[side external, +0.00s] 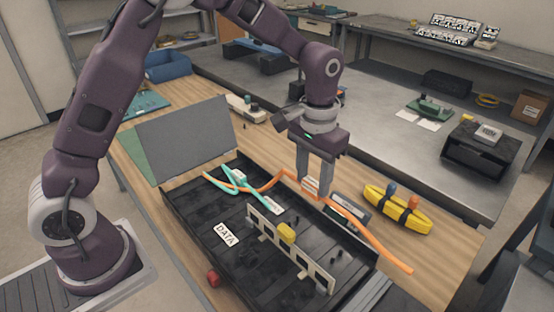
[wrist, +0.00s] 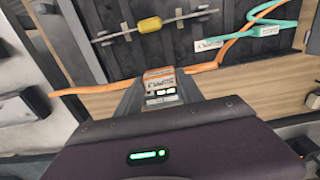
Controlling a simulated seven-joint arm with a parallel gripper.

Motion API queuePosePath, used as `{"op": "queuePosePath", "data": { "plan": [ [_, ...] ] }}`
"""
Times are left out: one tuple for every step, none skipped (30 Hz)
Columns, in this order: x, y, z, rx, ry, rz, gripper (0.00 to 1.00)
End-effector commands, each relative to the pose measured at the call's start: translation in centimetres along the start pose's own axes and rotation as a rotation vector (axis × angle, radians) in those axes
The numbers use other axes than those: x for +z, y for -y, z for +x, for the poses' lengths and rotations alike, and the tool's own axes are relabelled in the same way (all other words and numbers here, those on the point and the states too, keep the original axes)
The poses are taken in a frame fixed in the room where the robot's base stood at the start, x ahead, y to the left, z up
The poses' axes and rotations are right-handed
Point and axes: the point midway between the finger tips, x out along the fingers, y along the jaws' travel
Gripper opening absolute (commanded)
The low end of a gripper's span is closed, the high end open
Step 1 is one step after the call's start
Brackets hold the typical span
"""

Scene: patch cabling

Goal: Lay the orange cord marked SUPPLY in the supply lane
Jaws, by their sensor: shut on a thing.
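The orange cord (side external: 375,247) runs from the tray's left end, across the teal cord (side external: 222,183), through my gripper and down to a free end at the right. My gripper (side external: 314,190) is shut on the pale tag of the orange cord, at the tray's far edge. The tag (wrist: 160,80) sits between the fingers in the wrist view; its print is unreadable. The black tray (side external: 200,213) holds a DATA label (side external: 226,235). A dark block with a pale label (side external: 350,207) stands at the far edge, its text unreadable, and is partly hidden by the cord.
A pale slotted divider (side external: 315,270) with a yellow piece (side external: 287,232) stands lengthwise in the tray. A yellow bundle (side external: 397,210) with blue and orange tops lies beyond the tray on the right. A grey panel (side external: 185,138) stands at the left end.

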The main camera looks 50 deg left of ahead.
Motion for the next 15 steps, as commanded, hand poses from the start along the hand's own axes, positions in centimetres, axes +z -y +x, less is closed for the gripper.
{"op": "queuePosePath", "data": {
  "plan": [
    [0.0, -1.1, 0.0, 0.000, -0.001, 0.005, 0.00],
    [0.0, -1.6, 0.1, 0.000, -0.001, 0.004, 0.00],
    [0.1, -2.4, 0.0, 0.000, -0.001, 0.005, 0.00],
    [0.1, -2.5, 0.3, -0.001, 0.001, 0.002, 0.00],
    [0.1, -2.4, 1.1, -0.002, 0.003, -0.001, 0.00],
    [0.1, -2.3, 1.8, -0.002, 0.004, -0.001, 0.00],
    [0.1, -2.3, 2.2, -0.002, 0.003, 0.000, 0.00],
    [0.1, -2.3, 2.6, -0.001, 0.002, 0.000, 0.00],
    [0.2, -2.3, 3.3, -0.002, 0.004, 0.000, 0.00],
    [0.1, -2.2, 3.8, -0.002, 0.003, 0.000, 0.00],
    [0.2, -2.2, 4.2, -0.002, 0.003, 0.000, 0.00],
    [0.1, -2.2, 4.6, -0.001, 0.002, 0.001, 0.00],
    [0.1, -2.2, 4.8, -0.001, 0.001, 0.001, 0.00],
    [0.1, -2.2, 4.9, -0.001, 0.000, 0.001, 0.00],
    [0.1, -2.2, 5.0, -0.001, 0.000, 0.001, 0.00]
  ]
}}
